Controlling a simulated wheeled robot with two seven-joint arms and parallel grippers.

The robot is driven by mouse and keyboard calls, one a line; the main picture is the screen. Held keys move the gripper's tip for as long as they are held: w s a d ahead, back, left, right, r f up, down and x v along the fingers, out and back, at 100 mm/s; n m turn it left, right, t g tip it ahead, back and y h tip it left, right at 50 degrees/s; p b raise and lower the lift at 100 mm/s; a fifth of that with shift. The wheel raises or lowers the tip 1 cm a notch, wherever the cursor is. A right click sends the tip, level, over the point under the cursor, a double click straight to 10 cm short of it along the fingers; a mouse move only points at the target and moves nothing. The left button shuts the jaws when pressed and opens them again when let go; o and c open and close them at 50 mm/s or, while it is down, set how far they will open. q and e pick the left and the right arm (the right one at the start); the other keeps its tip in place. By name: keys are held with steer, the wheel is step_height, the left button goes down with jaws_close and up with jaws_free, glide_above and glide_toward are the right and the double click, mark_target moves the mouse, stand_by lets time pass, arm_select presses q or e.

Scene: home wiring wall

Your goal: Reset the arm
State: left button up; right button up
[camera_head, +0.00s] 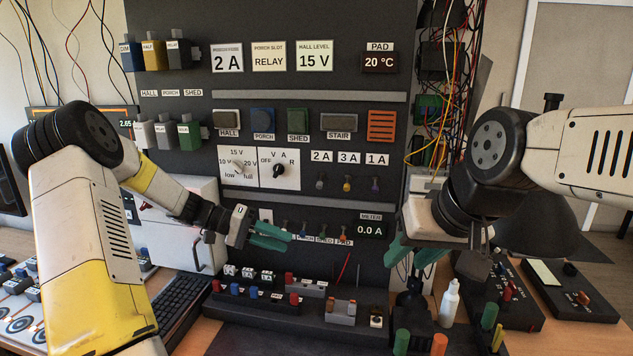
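My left gripper (272,236) is in front of the lower middle of the dark wiring panel, with its green fingers pointing right. A gap shows between the fingers and nothing is seen between them. My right gripper (412,256) hangs at the panel's lower right with its green fingers pointing down and left. Its fingers look spread apart, with nothing visible between them. The dark wiring panel (345,187) stands upright behind both grippers and carries labels, coloured blocks and two rotary dials (258,169). A meter (370,229) reading 0.0 A sits between the grippers.
Below the grippers, the bench holds a dark rack with small coloured parts (252,292), a keyboard (184,300) and a white bottle (449,303). Coloured pegs (489,316) stand at the front right. Loose wires (440,100) hang beside the panel's right edge.

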arm_select(q)
steer(key=s+a+r+t+y, duration=0.1)
steer(key=s+r+t+y, duration=0.1)
steer(key=s, duration=0.6)
steer(key=s+a+r+n+t+y, duration=0.1)
steer(key=s+r+t+y, duration=0.1)
steer(key=s+r+y, duration=0.3)
steer(key=s+a+r+n+t+y, duration=0.1)
steer(key=s+r+y, duration=0.3)
steer(key=s, duration=0.8)
step_height(320, 180, up, 2)
steer(key=shift+s+a+r+t, duration=0.15)
steer(key=shift+s+a+t, duration=0.15)
steer(key=shift+a+t, duration=0.25)
steer(key=shift+d, duration=0.1)
